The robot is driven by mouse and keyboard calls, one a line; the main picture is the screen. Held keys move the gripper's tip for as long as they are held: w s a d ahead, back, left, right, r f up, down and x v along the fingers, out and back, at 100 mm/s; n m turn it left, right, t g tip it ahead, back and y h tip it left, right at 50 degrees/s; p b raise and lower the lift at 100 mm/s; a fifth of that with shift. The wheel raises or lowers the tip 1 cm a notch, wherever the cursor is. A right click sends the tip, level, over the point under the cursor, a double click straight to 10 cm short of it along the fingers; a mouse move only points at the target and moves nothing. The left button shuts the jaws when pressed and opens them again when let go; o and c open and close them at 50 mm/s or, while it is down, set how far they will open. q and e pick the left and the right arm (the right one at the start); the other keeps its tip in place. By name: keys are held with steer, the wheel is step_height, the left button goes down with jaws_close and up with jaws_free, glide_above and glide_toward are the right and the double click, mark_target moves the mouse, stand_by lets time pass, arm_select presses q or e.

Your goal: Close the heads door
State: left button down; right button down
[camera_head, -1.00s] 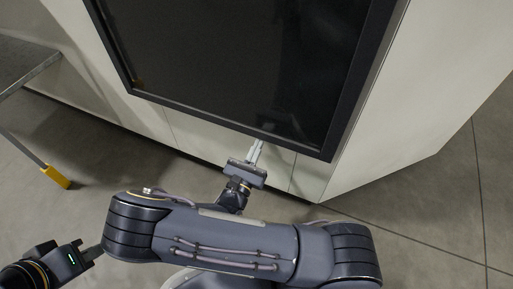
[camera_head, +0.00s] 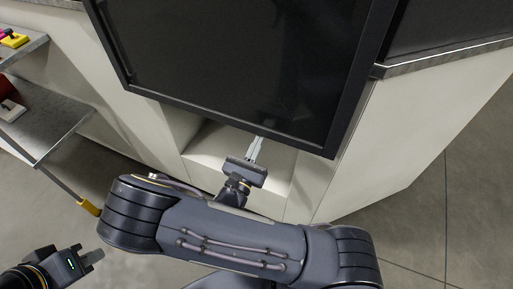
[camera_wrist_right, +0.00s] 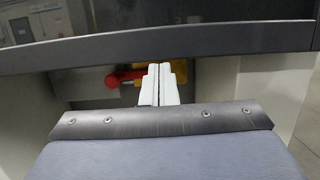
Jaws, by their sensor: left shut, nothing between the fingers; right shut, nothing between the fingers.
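The door (camera_head: 235,65) is a large dark glass panel in a black frame, across the top middle of the head view. My right gripper (camera_head: 258,142) is shut, with its pale fingertips at the door's lower edge, partly hidden by it. In the right wrist view the shut fingers (camera_wrist_right: 160,72) reach up to the dark frame bar (camera_wrist_right: 180,45); I cannot tell whether they touch it. My left gripper (camera_head: 98,255) is shut and empty at the lower left, away from the door.
A pale machine body (camera_head: 375,160) stands behind and below the door, with a recess (camera_head: 210,150) under it. A grey shelf rack (camera_head: 50,135) with coloured items stands at left. A red part and a yellow part (camera_wrist_right: 180,72) show behind my right fingers. Floor (camera_head: 440,220) is clear at right.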

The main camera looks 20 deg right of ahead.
mark_target(261, 59)
step_height(261, 59, up, 24)
steer(key=p, duration=1.8)
steer(key=shift+r, duration=0.25)
steer(key=shift+r+p, duration=0.3)
steer(key=shift+r, duration=0.2)
